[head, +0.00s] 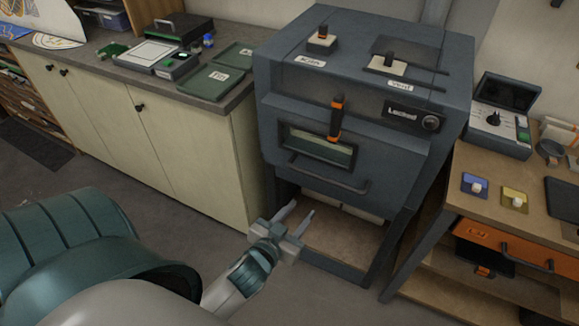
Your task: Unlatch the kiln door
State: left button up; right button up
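The dark blue-grey kiln (275,100) stands in the middle of the head view. Its door (370,165) is closed, with a small window (318,148) and a bar handle (328,174). An orange and black latch lever (336,119) stands nearly upright above the window. A dark panel (414,117) to its right carries a word that looks like "Latched" and a round knob. My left gripper (298,213) is open and empty, low in front of the kiln, below the door and apart from the latch. My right gripper is not in view.
Two labelled controls, one marked "Vent" (399,85), sit on the kiln top. A cream cabinet (185,150) with green trays on its counter stands to the left. A wooden workbench (470,180) with an orange drawer (505,246) stands close on the right.

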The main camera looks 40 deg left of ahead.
pick_arm(q)
jog(key=f, duration=0.2)
jog(key=s+f, duration=0.1)
jog(key=f, duration=0.1)
jog(key=shift+s+f+b, duration=0.1)
jog(key=shift+f+b, duration=0.15)
jog(key=shift+b, duration=0.15)
